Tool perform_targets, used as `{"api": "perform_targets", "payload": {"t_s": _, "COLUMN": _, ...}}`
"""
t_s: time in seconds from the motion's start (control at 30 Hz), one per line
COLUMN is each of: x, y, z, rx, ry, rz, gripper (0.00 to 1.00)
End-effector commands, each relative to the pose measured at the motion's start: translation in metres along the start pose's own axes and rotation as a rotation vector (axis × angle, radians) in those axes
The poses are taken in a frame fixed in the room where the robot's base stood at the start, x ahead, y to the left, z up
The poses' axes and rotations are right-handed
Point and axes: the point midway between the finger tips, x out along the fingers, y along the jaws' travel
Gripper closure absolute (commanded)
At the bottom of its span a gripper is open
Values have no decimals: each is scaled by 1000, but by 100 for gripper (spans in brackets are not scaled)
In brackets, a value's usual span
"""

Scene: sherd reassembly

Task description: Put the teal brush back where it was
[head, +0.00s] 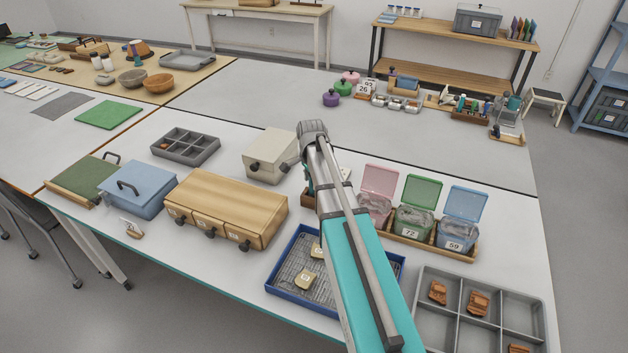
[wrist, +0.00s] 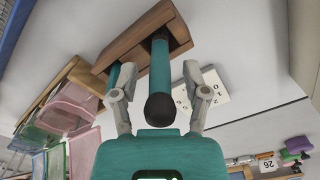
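The teal brush (wrist: 160,70) shows in the wrist view as a teal handle with a dark rounded end. Its far end meets a dark slot in a brown wooden holder (wrist: 135,42); how deep it sits is hidden. My gripper (wrist: 158,78) is open, its two fingers on either side of the handle with visible gaps. Another teal piece (wrist: 122,75) shows by the left finger; I cannot tell what it is. In the head view my arm covers most of the holder (head: 308,196), and my gripper's fingers are hidden.
Pink (head: 379,190), green (head: 422,198) and blue (head: 464,208) lidded boxes stand close to the right. A cream box (head: 270,155) and a wooden drawer unit (head: 225,200) are left. A blue tray (head: 283,277) lies in front.

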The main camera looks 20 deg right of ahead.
Motion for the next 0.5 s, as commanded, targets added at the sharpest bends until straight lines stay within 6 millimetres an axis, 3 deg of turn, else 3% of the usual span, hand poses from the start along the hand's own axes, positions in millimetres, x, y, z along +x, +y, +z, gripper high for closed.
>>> {"api": "perform_targets", "payload": {"t_s": 0.5, "x": -4, "y": 0, "z": 0, "rx": 0, "ry": 0, "rz": 0, "gripper": 39}}
